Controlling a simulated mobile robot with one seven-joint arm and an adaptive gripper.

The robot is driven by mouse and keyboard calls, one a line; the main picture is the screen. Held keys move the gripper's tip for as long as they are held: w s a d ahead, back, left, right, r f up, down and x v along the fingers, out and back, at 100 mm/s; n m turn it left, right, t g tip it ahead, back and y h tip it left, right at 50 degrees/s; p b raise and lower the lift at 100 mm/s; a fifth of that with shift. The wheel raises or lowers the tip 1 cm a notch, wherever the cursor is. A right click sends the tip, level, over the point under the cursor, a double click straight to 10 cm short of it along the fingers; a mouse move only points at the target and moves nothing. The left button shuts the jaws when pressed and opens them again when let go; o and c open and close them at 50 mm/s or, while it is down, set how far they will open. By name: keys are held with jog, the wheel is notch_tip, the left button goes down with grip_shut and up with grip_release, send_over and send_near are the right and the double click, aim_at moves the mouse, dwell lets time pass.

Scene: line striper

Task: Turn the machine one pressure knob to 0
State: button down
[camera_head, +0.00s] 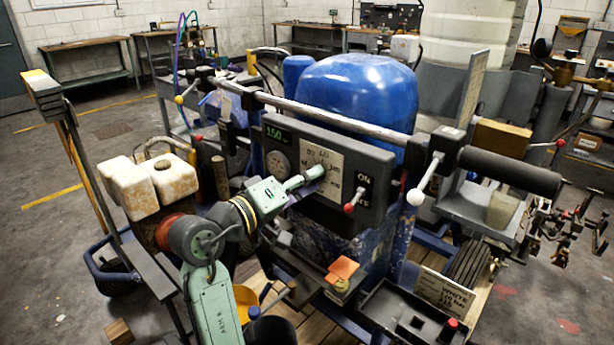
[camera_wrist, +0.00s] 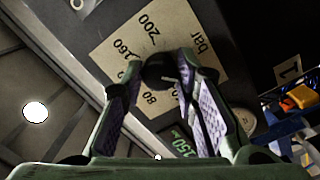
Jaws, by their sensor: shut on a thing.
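The pressure knob (camera_wrist: 159,70) is a dark round knob on a cream dial plate (camera_wrist: 120,42) marked 80, 160, 200 and "bar" in the wrist view. My gripper (camera_wrist: 161,66) is shut on the knob, one finger on each side. In the head view my gripper (camera_head: 315,173) reaches the same dial plate (camera_head: 330,161) on the dark control panel (camera_head: 376,166), and hides the knob. A small green display (camera_head: 276,134) reads 150; it also shows in the wrist view (camera_wrist: 183,143). The 0 mark cannot be made out.
A round gauge (camera_head: 279,164) is left of the dial. A red-tipped lever (camera_head: 350,207) marked ON is to its right. A metal handlebar (camera_head: 320,116) crosses above the panel, before a blue tank (camera_head: 355,88). A white-knobbed lever (camera_head: 416,196) stands further right.

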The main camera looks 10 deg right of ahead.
dwell(0.3)
jog(key=c, duration=1.2)
grip_release()
jog(key=shift+c, duration=0.2)
jog(key=shift+a, duration=0.1)
jog(key=v, duration=1.2)
